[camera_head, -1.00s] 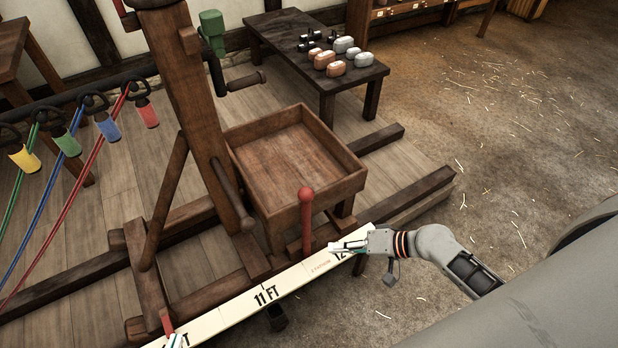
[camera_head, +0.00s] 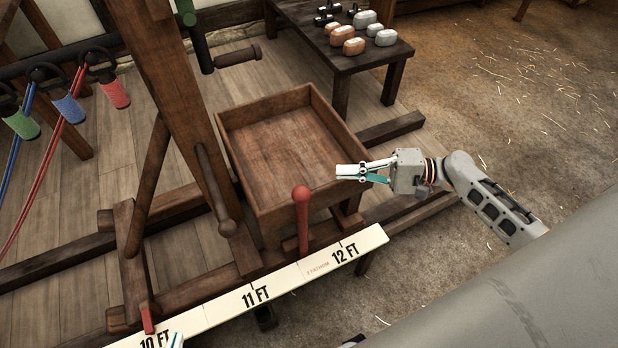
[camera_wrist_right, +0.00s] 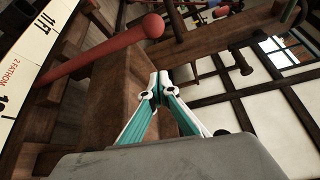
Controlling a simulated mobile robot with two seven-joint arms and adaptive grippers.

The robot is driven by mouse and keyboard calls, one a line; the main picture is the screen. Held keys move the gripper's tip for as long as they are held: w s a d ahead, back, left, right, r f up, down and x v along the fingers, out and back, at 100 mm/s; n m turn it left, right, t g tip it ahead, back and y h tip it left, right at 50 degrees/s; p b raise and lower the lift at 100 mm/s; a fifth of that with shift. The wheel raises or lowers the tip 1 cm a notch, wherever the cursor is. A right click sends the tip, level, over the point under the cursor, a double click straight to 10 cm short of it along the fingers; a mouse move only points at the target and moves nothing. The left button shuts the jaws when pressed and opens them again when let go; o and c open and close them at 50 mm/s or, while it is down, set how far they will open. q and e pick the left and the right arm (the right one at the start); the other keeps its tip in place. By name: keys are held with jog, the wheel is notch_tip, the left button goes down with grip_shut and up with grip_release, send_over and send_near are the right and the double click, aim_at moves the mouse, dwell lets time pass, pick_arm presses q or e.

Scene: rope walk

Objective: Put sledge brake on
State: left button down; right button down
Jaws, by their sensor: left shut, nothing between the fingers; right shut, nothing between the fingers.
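The sledge is a dark wooden frame with a tall post (camera_head: 165,75) and an open, empty tray (camera_head: 232,165). A red lever with a round knob (camera_head: 302,194) stands nearly upright in front of the tray; it looks like the brake. In the right wrist view the lever (camera_wrist_right: 100,52) slants across the upper left. My right gripper (camera_head: 340,172) is shut and empty, up and to the right of the knob, apart from it, by the tray's near right corner. Its fingertips also show in the right wrist view (camera_wrist_right: 158,78). Only the tip of my left gripper (camera_head: 175,341) shows at the bottom edge, shut.
A long measuring board (camera_head: 215,311) marked 10 to 12 FT runs along the sledge's front. A small red peg (camera_head: 147,318) stands near its left end. Coloured hooks hold ropes at the left. A low table (camera_head: 340,62) with several weights stands behind. Floor at right is clear.

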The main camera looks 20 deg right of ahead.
pick_arm(q)
jog(key=shift+s+f, duration=0.1)
pick_arm(e)
jog(key=shift+r, duration=0.1)
jog(key=r+x, duration=0.1)
jog(key=x, duration=0.9)
pick_arm(q)
jog(key=shift+s+a+p, duration=0.15)
jog(key=shift+a+p, duration=0.05)
jog(key=shift+p, duration=0.4)
pick_arm(e)
jog(key=shift+s+a, duration=0.2)
jog(key=shift+s, duration=0.8)
jog(key=shift+s+a, duration=0.15)
jog(key=shift+s, duration=0.8)
pick_arm(q)
jog(key=shift+f, duration=0.15)
pick_arm(e)
jog(key=shift+f, duration=0.1)
